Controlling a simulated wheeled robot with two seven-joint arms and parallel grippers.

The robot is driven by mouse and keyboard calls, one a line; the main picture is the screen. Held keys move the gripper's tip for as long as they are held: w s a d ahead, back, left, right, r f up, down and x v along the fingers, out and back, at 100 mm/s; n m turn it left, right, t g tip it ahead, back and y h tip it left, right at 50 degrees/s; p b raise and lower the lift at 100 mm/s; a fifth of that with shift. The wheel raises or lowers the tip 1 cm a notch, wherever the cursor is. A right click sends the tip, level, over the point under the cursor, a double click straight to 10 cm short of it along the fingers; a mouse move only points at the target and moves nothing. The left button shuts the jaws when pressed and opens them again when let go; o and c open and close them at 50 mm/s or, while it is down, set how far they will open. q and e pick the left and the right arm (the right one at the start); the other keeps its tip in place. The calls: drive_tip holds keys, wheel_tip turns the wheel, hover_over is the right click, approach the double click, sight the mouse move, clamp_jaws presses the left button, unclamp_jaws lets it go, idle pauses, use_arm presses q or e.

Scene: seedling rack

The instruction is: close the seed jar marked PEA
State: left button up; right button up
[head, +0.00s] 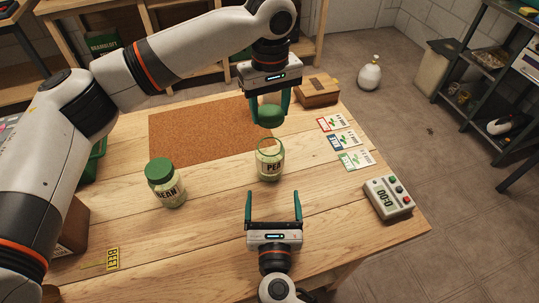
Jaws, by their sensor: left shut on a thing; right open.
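The PEA jar (270,163) is glass with its mouth uncovered, and it stands upright on the wooden table right of the middle. My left gripper (269,116) is shut on a green lid (271,114), above and slightly behind the jar mouth in the picture. The lid appears apart from the jar; the exact height between them is hard to tell. My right gripper (273,196) is open and empty, in front of the jar with its fingers pointing toward it.
The BEAN jar (166,184) with a green lid stands to the left. A brown mat (200,132) lies behind.

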sight(270, 171)
use_arm(q)
drive_tip(key=shift+s, duration=0.1)
use_arm(e)
drive_tip(key=shift+a, duration=0.2)
use_arm(q)
drive_tip(key=shift+s+r, duration=0.25)
drive_tip(key=shift+s, duration=0.15)
use_arm(e)
drive_tip(key=shift+s+r, duration=0.2)
drive_tip(key=shift+s, duration=0.2)
use_arm(q)
drive_tip(key=shift+w+f, duration=0.1)
drive_tip(key=shift+w, duration=0.05)
use_arm(e)
drive_tip(key=shift+w, duration=0.5)
drive_tip(key=w, duration=1.1)
drive_tip(key=shift+w+a, duration=0.15)
drive_tip(key=c, duration=1.4)
use_arm(q)
drive_tip(key=shift+f, duration=2.45)
use_arm(e)
drive_tip(key=shift+c, duration=0.3)
